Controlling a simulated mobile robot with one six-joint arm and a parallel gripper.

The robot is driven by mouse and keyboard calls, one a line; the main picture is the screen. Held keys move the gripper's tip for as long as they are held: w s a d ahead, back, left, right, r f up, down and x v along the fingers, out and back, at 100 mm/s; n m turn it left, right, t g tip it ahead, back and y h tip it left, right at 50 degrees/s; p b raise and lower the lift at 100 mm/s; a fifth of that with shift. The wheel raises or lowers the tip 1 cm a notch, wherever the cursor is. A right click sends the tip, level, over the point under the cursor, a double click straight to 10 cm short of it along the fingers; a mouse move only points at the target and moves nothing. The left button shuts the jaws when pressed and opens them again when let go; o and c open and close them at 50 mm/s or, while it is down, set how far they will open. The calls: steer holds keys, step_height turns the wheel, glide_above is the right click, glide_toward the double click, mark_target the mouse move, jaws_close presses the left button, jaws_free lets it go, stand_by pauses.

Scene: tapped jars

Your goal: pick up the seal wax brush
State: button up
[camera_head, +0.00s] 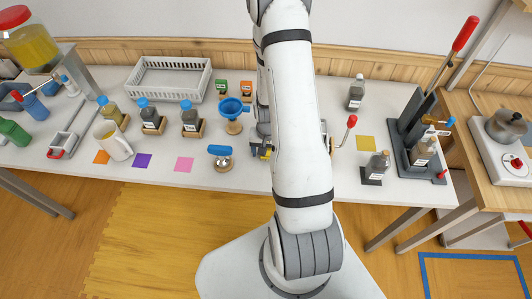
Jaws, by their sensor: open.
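I cannot pick out the seal wax brush for certain. My gripper (262,151) is mostly hidden behind my own white arm. Whatever lies behind the arm is hidden.
A blue funnel (231,108), dark bottles (190,118) and a white mug (113,142) stand left of my arm. A grey basket (170,79) is at the back. A red-handled lever press (425,128) is at the right. Coloured squares (184,164) lie along the front.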

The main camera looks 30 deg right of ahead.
steer(key=shift+c, duration=0.3)
steer(key=c, duration=1)
steer(key=shift+r+b, duration=0.85)
steer(key=shift+r, duration=4.2)
steer(key=o, duration=0.4)
steer(key=c, duration=0.3)
